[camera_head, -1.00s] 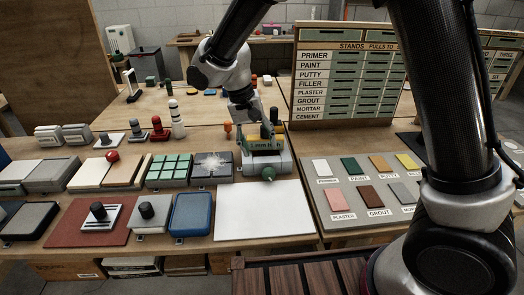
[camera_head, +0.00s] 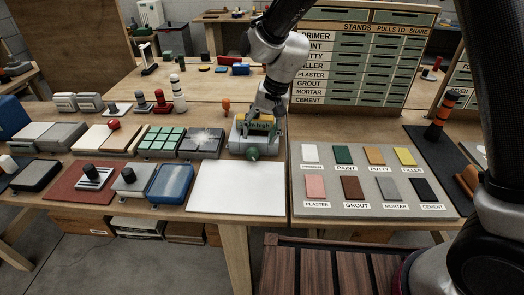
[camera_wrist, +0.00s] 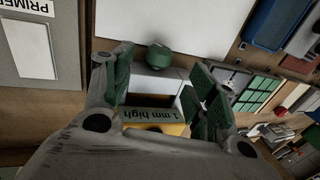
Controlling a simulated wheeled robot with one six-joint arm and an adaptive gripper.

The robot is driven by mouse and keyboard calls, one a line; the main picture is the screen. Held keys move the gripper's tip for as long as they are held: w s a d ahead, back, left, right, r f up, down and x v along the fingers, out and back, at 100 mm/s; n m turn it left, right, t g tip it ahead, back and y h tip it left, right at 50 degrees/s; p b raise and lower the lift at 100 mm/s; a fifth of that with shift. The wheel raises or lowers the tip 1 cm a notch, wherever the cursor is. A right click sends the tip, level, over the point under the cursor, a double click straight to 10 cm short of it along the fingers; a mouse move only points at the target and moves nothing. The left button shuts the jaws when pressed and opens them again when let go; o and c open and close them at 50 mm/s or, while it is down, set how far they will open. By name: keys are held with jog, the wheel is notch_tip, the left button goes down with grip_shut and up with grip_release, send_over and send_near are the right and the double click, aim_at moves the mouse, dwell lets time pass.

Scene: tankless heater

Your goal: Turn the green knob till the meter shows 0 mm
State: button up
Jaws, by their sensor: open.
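The display (camera_wrist: 160,114) reads "1 mm high", upside down in the wrist view. My gripper (camera_wrist: 162,84) is open, its green-padded fingers on either side of the device, short of the knob. In the head view my gripper (camera_head: 265,112) is over the device and hides part of its top.
The white sheet (camera_head: 236,188) lies clear in front of the device. A tray of labelled colour samples (camera_head: 372,207) lies to the right, with a labelled board (camera_head: 350,60) behind.

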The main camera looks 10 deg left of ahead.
aim_at(254, 149)
jog(key=x, duration=0.8)
jog(key=shift+d, duration=0.1)
jog(key=c, duration=1)
